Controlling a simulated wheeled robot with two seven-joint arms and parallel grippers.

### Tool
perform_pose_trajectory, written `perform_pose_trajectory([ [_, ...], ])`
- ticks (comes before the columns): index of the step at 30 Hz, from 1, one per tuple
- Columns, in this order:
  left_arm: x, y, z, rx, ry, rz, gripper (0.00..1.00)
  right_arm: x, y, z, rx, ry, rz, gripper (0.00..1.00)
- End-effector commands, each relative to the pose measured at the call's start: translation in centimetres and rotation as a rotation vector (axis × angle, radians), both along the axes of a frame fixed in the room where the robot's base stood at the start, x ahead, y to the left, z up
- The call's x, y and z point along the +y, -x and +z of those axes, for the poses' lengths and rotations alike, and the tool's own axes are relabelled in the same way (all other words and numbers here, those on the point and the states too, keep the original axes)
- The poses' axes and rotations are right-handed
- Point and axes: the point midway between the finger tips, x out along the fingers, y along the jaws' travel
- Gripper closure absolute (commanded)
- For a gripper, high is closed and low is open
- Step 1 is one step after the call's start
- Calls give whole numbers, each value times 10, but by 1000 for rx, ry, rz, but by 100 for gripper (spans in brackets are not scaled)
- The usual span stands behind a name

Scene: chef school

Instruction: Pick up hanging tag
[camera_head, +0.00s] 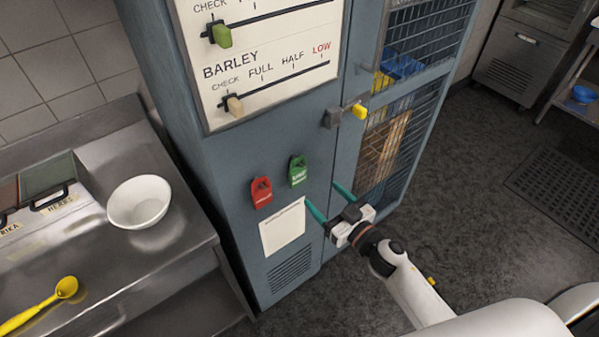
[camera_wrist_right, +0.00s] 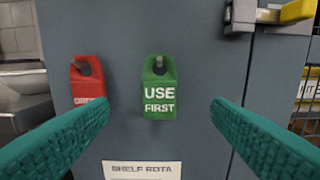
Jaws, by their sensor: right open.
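A green tag (camera_head: 298,171) hangs on a hook on the blue-grey cabinet front. It reads "USE FIRST" in the right wrist view (camera_wrist_right: 159,92), where it sits between my finger lines and farther off. A red tag (camera_head: 261,192) hangs on a hook to its left; it also shows in the right wrist view (camera_wrist_right: 89,84), partly behind a finger. My right gripper (camera_head: 329,199) is open and empty, with teal fingers spread, in front of the cabinet and to the lower right of the green tag. My left gripper is not in view.
A paper notice (camera_head: 283,231) is on the cabinet below the tags. A yellow-handled latch (camera_head: 355,111) juts out at the mesh door. A steel counter (camera_head: 185,237) at the left holds a white bowl (camera_head: 139,202) and yellow ladle (camera_head: 40,305). The floor at the right is mostly clear.

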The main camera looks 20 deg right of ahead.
Motion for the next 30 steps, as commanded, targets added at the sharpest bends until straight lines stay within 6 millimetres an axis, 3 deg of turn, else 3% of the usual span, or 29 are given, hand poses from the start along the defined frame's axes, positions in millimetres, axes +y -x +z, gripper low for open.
perform_pose_trajectory([
  [3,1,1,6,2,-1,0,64,7,-21,2,-1,-1,-2,27],
  [11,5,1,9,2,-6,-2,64,14,-41,-1,0,-1,-2,27],
  [21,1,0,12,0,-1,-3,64,27,-84,-8,0,-1,-2,27],
  [30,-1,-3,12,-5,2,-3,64,28,-86,-9,2,1,-2,31],
])
